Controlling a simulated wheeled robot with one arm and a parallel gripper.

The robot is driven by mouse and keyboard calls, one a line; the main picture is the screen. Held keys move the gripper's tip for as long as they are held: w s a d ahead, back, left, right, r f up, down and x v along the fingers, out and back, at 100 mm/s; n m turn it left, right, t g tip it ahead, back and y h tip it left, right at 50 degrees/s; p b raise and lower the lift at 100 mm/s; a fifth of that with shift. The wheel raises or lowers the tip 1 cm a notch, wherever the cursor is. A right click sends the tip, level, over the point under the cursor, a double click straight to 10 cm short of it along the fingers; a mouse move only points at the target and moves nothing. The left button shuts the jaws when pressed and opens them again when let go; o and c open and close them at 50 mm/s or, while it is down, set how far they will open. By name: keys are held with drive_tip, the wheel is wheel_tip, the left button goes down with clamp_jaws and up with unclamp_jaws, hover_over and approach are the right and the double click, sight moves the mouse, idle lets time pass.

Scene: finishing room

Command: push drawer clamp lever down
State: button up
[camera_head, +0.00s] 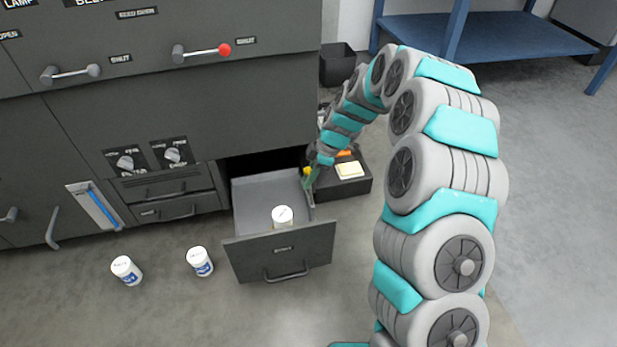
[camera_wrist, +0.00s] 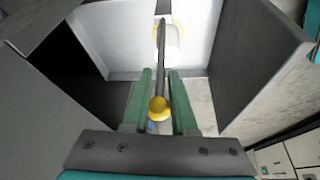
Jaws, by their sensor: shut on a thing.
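The clamp lever is a thin dark rod (camera_wrist: 161,50) with a yellow ball knob (camera_wrist: 159,104). In the wrist view it runs lengthwise between the two green fingers of my gripper (camera_wrist: 160,76), which is shut on it. In the head view my gripper (camera_head: 311,180) is at the right side of the open drawer (camera_head: 278,255), and the yellow knob (camera_head: 306,171) shows beside it. The rest of the lever is too small to tell there. The drawer is pulled out of the dark cabinet. A white jar (camera_head: 282,216) stands inside it, also seen in the wrist view (camera_wrist: 172,50).
Two white jars stand on the floor, one left (camera_head: 126,270) and one nearer the drawer (camera_head: 200,261). A dark tray (camera_head: 352,186) with small items sits right of the drawer. A blue table (camera_head: 500,35) stands behind. The floor at right is clear.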

clamp_jaws()
idle(0.7)
idle(0.3)
drive_tip(key=s+a+f+t+h, duration=0.1)
drive_tip(key=a+f+h, duration=0.1)
drive_tip(key=a+h, duration=0.1)
drive_tip(key=s+a+f+t+h+b, duration=0.1)
drive_tip(key=a+f+h, duration=0.1)
drive_tip(key=a+h, duration=0.1)
drive_tip(key=a+f+t+h, duration=0.1)
drive_tip(key=a+f+h, duration=0.2)
drive_tip(key=a+h, duration=0.1)
drive_tip(key=shift+s+n, duration=0.3)
drive_tip(key=shift+s, duration=0.1)
drive_tip(key=f+h+b, duration=0.1)
drive_tip(key=a+f+h+b, duration=0.1)
drive_tip(key=shift+s+t+b, duration=0.15)
drive_tip(key=shift+t+b, duration=0.15)
drive_tip(key=shift+b, duration=0.1)
drive_tip(key=shift+a+f+h+b, duration=0.2)
drive_tip(key=shift+f+h+b, duration=0.2)
drive_tip(key=shift+h+b, duration=0.1)
drive_tip(key=o, duration=0.6)
unclamp_jaws()
drive_tip(key=shift+d, duration=0.1)
